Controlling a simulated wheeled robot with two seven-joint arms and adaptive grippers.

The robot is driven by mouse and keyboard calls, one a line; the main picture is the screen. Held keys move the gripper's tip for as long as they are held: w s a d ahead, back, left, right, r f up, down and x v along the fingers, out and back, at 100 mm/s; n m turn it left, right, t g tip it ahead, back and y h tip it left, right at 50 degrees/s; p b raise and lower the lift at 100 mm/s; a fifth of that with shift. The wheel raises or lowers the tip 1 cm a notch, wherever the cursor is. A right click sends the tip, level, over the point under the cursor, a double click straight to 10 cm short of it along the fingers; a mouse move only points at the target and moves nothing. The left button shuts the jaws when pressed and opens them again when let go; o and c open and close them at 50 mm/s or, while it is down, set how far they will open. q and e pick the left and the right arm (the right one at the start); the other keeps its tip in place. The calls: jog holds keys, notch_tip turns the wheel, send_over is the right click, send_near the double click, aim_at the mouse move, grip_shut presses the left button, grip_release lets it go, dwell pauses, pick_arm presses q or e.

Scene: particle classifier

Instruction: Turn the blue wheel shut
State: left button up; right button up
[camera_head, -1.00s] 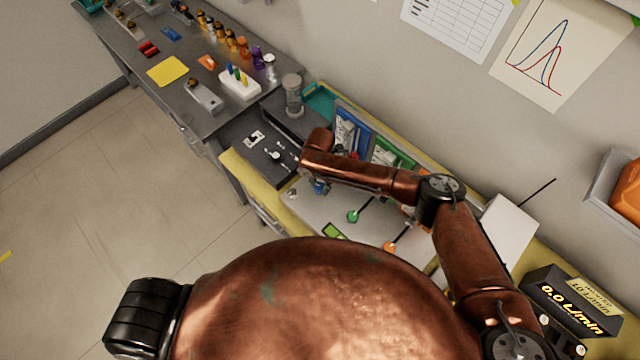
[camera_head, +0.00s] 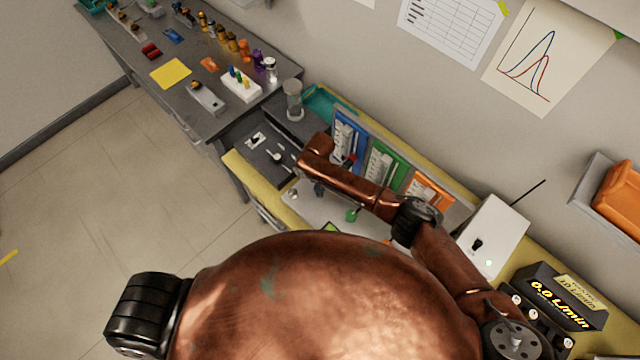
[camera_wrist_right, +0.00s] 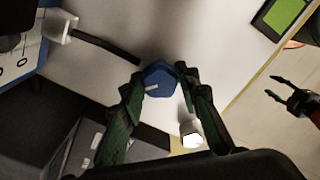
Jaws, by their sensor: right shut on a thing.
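The blue wheel (camera_wrist_right: 158,80) is a small faceted knob with a white mark on its side, seen in the right wrist view. My right gripper (camera_wrist_right: 164,92) has its dark fingers on both sides of the wheel and is shut on it. In the head view my copper right arm hides the wheel and most of the gripper. My left gripper (camera_wrist_right: 284,97) shows at the right edge of the right wrist view, with its fingers apart and empty, away from the wheel.
A green knob (camera_head: 352,215) sits on the pale bench beside my right arm. Blue (camera_head: 347,135), green (camera_head: 384,165) and orange (camera_head: 428,190) panels stand behind. A display (camera_head: 563,295) reads 0.0 L/min. A white box (camera_head: 495,235) stands nearby.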

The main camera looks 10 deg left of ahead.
jog(key=m, duration=0.1)
jog(key=m+p, duration=0.1)
jog(key=m, duration=0.1)
jog(key=m+p, duration=0.1)
jog(key=shift+s+a+r, duration=0.1)
jog(key=shift+a, duration=0.15)
jog(key=shift+m+p, duration=0.65)
jog(key=shift+m, duration=1.35)
jog(key=o, duration=0.9)
jog(key=shift+c, duration=0.2)
jog(key=shift+o, duration=1.4)
jog(key=shift+d, duration=0.1)
jog(key=shift+d, duration=0.1)
